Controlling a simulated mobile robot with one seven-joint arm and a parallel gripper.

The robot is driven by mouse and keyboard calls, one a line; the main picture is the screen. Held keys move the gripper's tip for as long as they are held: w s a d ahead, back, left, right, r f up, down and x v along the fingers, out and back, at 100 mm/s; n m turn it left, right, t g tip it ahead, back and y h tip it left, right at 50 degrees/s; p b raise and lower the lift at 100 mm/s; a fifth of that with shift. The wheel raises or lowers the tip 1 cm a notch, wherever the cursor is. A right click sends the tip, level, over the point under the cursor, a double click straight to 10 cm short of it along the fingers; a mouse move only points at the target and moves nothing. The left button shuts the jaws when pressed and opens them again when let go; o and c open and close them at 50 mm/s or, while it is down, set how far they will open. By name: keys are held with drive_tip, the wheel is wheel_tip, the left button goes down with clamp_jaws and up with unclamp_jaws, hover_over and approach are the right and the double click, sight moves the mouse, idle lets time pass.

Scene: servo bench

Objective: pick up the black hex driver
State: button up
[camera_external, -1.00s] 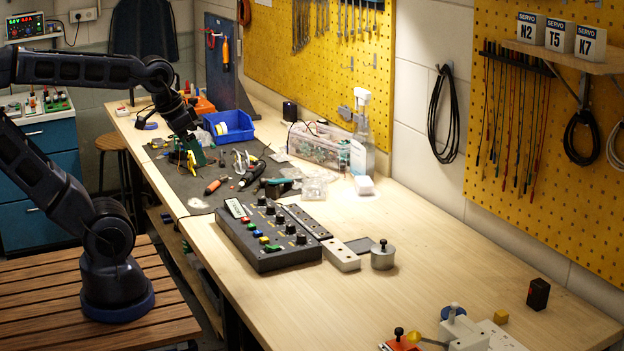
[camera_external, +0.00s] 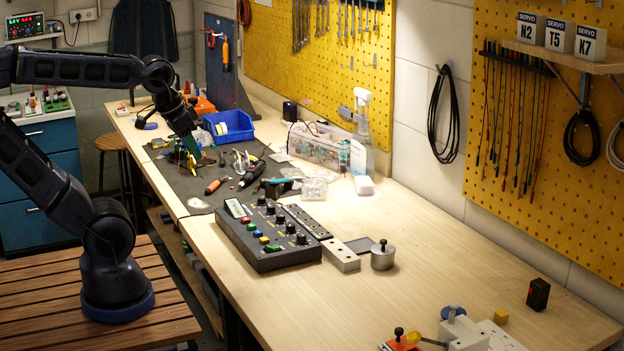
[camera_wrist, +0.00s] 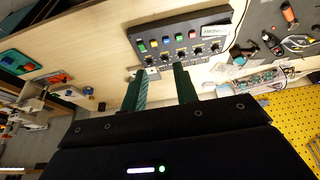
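A black-handled tool (camera_external: 252,174) with a thin shaft lies on the dark mat, right of an orange-and-dark screwdriver (camera_external: 215,186). It may be the black hex driver, but it is too small to be sure. My gripper (camera_external: 194,153) is above the mat, to the left of and farther back than that tool. In the wrist view my gripper (camera_wrist: 160,80) has two green fingers, apart with nothing between them. Dark tools also show at the upper right there, but I cannot tell which is the hex driver.
The dark mat (camera_external: 186,190) holds pliers and small tools near a blue bin (camera_external: 229,125). A control box (camera_external: 268,236) with knobs stands in front. A clear case (camera_external: 318,148) and spray bottle (camera_external: 361,125) stand by the wall. The bench's right side has open room.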

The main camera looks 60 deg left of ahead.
drive_tip(key=w+a+r+n+g, duration=0.1)
drive_tip(key=w+a+r+n, duration=0.15)
drive_tip(key=w+a, duration=0.5)
drive_tip(key=w+a+r+n, duration=0.2)
drive_tip(key=w+a+r, duration=0.2)
drive_tip(key=w, duration=0.6)
drive_tip(key=w+a+f+n+g, duration=0.1)
drive_tip(key=w+a+n, duration=0.1)
drive_tip(key=w+a, duration=0.6)
drive_tip(key=n+g, duration=0.3)
drive_tip(key=n, duration=0.5)
hover_over(222, 158)
wheel_tip(222, 158, down, 24)
drive_tip(key=f, duration=1)
drive_tip(key=shift+d+f, duration=0.25)
clamp_jaws()
